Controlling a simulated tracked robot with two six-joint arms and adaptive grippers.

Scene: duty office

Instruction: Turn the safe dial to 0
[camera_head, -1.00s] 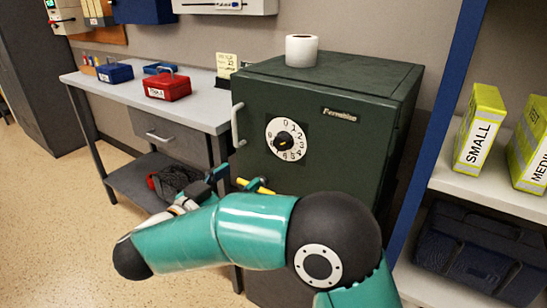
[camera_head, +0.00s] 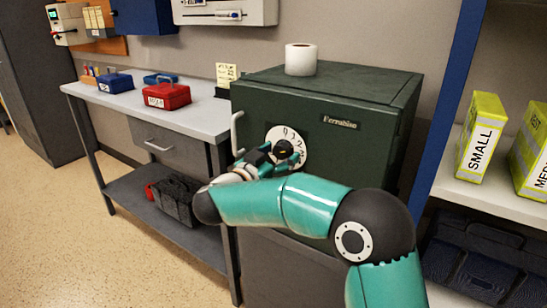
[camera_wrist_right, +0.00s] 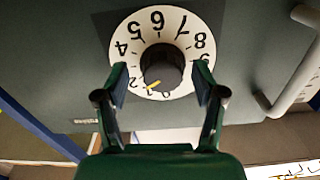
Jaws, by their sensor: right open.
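The dark green safe (camera_head: 350,140) stands in the middle of the head view. On its door is a white numbered dial (camera_head: 299,140) with a black knob (camera_head: 283,149). In the wrist view the dial (camera_wrist_right: 180,25) appears upside down, and the knob (camera_wrist_right: 162,64) has a yellow mark pointing down-left, near the 1 and 2. My right gripper (camera_head: 272,156) is in front of the dial. In the wrist view my right gripper (camera_wrist_right: 160,78) is open, with one finger on each side of the knob and gaps between. The fingers hide part of the dial. My left gripper is out of view.
A door handle (camera_head: 236,132) is left of the dial. A paper roll (camera_head: 300,59) stands on the safe. A grey bench (camera_head: 205,118) with a red box (camera_head: 167,96) is at left. A shelf with yellow boxes (camera_head: 481,135) is at right, behind a blue post (camera_head: 440,120).

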